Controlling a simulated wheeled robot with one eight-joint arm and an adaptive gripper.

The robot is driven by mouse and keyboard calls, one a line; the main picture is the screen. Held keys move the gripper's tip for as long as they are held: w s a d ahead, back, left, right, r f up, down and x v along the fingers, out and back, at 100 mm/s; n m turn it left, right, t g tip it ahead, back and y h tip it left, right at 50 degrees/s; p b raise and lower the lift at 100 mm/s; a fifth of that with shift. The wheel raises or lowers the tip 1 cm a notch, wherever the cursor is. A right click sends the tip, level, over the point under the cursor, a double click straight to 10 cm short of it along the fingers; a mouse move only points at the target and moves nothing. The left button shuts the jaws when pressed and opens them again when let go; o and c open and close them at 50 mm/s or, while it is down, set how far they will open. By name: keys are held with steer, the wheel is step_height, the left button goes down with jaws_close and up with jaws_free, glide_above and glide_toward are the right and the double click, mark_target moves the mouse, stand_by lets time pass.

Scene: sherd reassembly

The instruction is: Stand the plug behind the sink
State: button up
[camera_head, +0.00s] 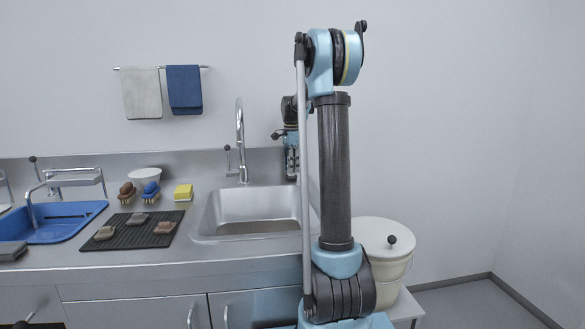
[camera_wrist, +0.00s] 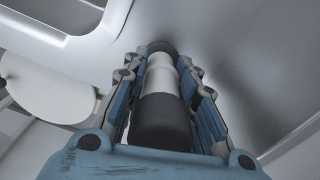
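The plug (camera_wrist: 160,75) is an upright cylinder with a pale metal middle and dark ends. In the wrist view it sits lengthwise between the two fingers of my gripper (camera_wrist: 163,72), whose pads lie close along both sides and appear closed on it. In the head view my gripper (camera_head: 291,163) points down behind the sink (camera_head: 255,212), right of the tap and near the back wall. The plug is too small to make out there. Whether its lower end touches the surface is unclear.
The tap (camera_head: 240,145) stands just left of my gripper. A ribbed dark mat (camera_head: 130,236) with several sherds, brushes, a yellow sponge (camera_head: 183,192) and a blue basin (camera_head: 65,222) lie left. A lidded cream bin (camera_head: 385,240) stands right of the counter.

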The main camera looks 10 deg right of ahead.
steer(key=shift+o, duration=1.3)
step_height(320, 180, up, 12)
steer(key=shift+r, duration=0.1)
steer(key=shift+s, duration=0.1)
